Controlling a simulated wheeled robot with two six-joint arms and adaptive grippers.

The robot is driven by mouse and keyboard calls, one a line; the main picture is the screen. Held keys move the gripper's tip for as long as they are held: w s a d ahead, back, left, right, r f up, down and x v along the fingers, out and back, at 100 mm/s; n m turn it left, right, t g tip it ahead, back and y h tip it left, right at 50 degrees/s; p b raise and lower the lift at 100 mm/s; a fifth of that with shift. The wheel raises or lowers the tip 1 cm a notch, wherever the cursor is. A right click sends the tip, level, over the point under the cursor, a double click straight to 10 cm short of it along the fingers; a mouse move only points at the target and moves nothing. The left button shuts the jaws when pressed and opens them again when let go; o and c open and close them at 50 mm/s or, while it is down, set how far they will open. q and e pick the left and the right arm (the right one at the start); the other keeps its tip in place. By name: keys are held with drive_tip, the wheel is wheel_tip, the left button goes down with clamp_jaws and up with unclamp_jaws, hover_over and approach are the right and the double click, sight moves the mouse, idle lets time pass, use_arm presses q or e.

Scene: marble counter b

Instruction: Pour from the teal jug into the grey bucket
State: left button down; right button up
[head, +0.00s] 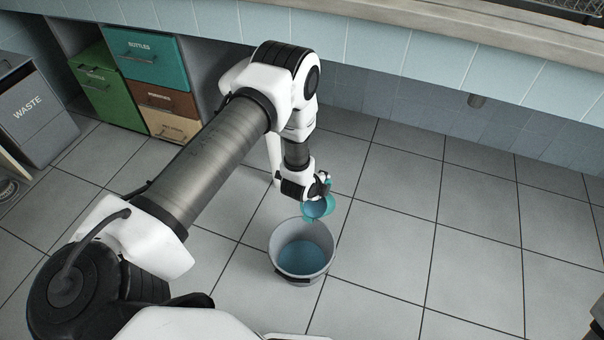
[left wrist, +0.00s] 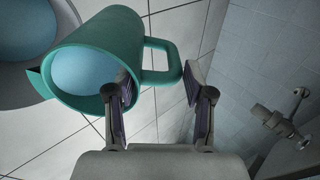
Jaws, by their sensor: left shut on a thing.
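The teal jug (head: 327,208) is held over the far right rim of the grey bucket (head: 283,245). My left gripper (head: 322,184) is shut on its handle; in the left wrist view the gripper (left wrist: 158,80) has its fingers on either side of the handle (left wrist: 172,60). The jug (left wrist: 105,40) looks tilted, with blue liquid inside and its spout toward the bucket (left wrist: 75,18). Blue liquid also lies in the bucket, which stands upright on the floor. I cannot see a falling stream. My right gripper is not in view.
A grey waste bin (head: 35,115) stands at the far left, beside green (head: 105,85), teal (head: 147,55) and brown (head: 155,97) drawers under the counter (head: 470,35). The tiled floor right of the bucket is clear. A wall pipe (left wrist: 275,122) shows in the left wrist view.

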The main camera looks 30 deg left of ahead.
sight(312, 215)
use_arm(q)
drive_tip(key=shift+s+f+t+b, duration=0.15)
drive_tip(key=shift+s+t+b, duration=0.25)
drive_tip(key=shift+s+t, duration=0.3)
drive_tip(key=shift+d+f+b, duration=0.1)
drive_tip(key=shift+b, duration=0.2)
drive_tip(key=shift+f+t, duration=0.1)
drive_tip(key=shift+t, duration=0.2)
drive_tip(key=shift+s+f+t+b, duration=0.3)
drive_tip(key=shift+f+b, duration=0.1)
drive_tip(key=shift+b, duration=0.25)
drive_tip(key=shift+s+f+t+b, duration=0.3)
drive_tip(key=shift+t+b, duration=0.1)
drive_tip(key=shift+b, duration=0.25)
drive_tip(key=shift+s+d+f+t+b, duration=0.1)
drive_tip(key=shift+s+f+t+b, duration=0.15)
drive_tip(key=shift+s+t+b, duration=0.5)
drive_tip(key=shift+s+f+t+y+b, duration=0.35)
drive_tip(key=shift+s+t+b, duration=0.2)
drive_tip(key=shift+t+b, duration=0.35)
idle(1.1)
